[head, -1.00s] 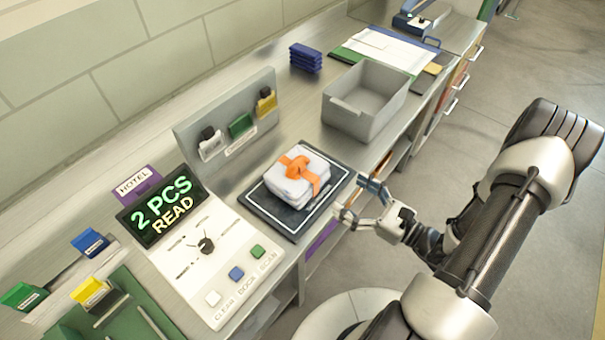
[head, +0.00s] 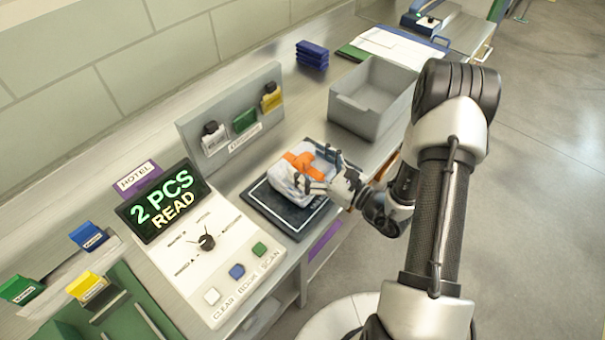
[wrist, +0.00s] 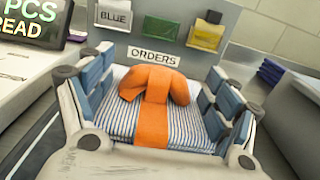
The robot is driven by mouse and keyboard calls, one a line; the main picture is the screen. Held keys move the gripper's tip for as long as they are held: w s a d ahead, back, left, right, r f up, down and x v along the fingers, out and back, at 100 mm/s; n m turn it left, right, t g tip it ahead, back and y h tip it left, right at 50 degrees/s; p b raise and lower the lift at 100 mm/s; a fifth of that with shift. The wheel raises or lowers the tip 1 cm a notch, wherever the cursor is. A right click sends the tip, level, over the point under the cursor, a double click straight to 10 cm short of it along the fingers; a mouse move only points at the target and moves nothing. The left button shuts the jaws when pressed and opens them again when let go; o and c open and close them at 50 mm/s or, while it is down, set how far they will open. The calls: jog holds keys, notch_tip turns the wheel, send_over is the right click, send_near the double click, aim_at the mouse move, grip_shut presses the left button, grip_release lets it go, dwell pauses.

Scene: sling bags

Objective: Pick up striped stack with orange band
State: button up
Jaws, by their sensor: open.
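The striped stack (head: 287,178) with its orange band (head: 304,163) lies on the dark pad (head: 264,200) on the counter. In the wrist view the blue-and-white striped stack (wrist: 118,118) faces me, with the orange band (wrist: 154,126) wrapped over its middle and bunched on top. My gripper (head: 322,172) is at the stack's right side in the head view. In the wrist view my gripper (wrist: 158,110) is open, with one blue-padded finger on each side of the stack. I cannot tell whether the fingers touch it. The gripper hides part of the stack in the head view.
A grey panel (head: 213,160) labelled ORDERS with coloured holders stands behind the pad. A grey bin (head: 352,118) is to the right, and blue folded items (head: 312,54) lie beyond. The console (head: 215,268) with a "2 PCS READ" display (head: 165,205) stands left.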

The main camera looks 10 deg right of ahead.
jog(key=shift+x, duration=1.15)
grip_shut()
